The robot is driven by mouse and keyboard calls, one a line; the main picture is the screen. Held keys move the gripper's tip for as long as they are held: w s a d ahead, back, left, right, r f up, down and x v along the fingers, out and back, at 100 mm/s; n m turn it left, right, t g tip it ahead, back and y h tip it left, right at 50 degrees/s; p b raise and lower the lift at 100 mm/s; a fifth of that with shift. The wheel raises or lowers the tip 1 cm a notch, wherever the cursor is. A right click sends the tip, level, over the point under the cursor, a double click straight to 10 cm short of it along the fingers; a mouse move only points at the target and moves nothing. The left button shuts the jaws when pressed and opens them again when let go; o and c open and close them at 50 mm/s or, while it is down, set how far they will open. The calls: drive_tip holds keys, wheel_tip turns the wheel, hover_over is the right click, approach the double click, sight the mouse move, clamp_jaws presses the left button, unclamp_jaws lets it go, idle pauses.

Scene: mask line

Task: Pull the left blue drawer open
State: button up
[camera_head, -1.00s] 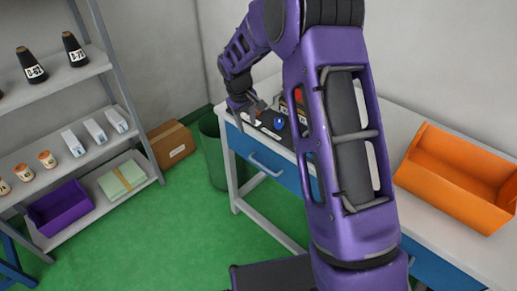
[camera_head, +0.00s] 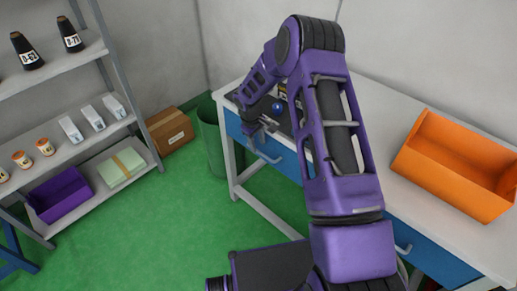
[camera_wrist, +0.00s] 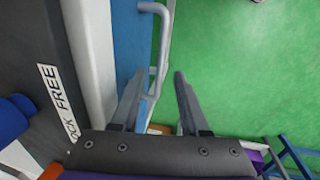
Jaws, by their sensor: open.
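The left blue drawer (camera_head: 288,164) is under the white workbench, and its front looks flush with the frame. Its pale bar handle (camera_head: 269,158) shows just below my gripper (camera_head: 266,128). In the wrist view the blue drawer front (camera_wrist: 128,38) runs along the left, with the handle (camera_wrist: 164,40) standing out from it. My gripper (camera_wrist: 160,84) is open there, its fingers pointing toward the handle. The handle's near end is close to the left finger; I cannot tell whether they touch. My arm hides the right part of the drawer in the head view.
On the bench are a dark mat (camera_wrist: 30,55) with a label, a blue round object (camera_head: 278,107) and an orange bin (camera_head: 450,165). A green waste bin (camera_head: 213,145) and a cardboard box (camera_head: 170,130) stand left. The green floor before the drawer is clear.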

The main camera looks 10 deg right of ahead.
sight(259, 151)
drive_tip(key=shift+w+d+f, duration=0.15)
drive_tip(key=shift+f, duration=0.65)
drive_tip(key=shift+w+d+f, duration=0.1)
drive_tip(key=shift+f, duration=0.7)
clamp_jaws()
